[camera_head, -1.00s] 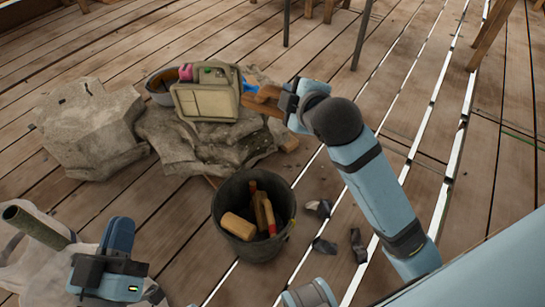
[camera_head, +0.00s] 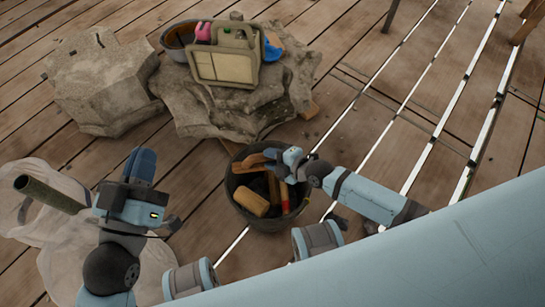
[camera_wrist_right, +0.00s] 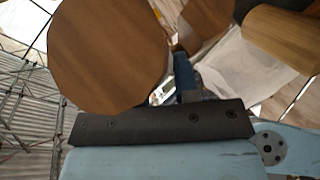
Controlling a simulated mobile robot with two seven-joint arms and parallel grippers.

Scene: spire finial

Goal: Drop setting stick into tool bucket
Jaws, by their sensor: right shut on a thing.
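The setting stick (camera_head: 252,161) is a brown wooden piece in my right gripper (camera_head: 281,161), just above the mouth of the tool bucket. The bucket (camera_head: 264,226) is dark and round, standing on the deck. In it lie a tan block (camera_head: 250,202) and tools with red and yellowish handles (camera_head: 284,194).
Behind the bucket, stone slabs (camera_head: 225,110) carry a beige tool bag (camera_head: 222,66) and a grey bowl (camera_head: 178,38). Another rock (camera_head: 100,85) stands at left. A pale sack (camera_head: 50,225) with a green tube (camera_head: 48,194) lies beside my left arm. Deck to the right is mostly clear.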

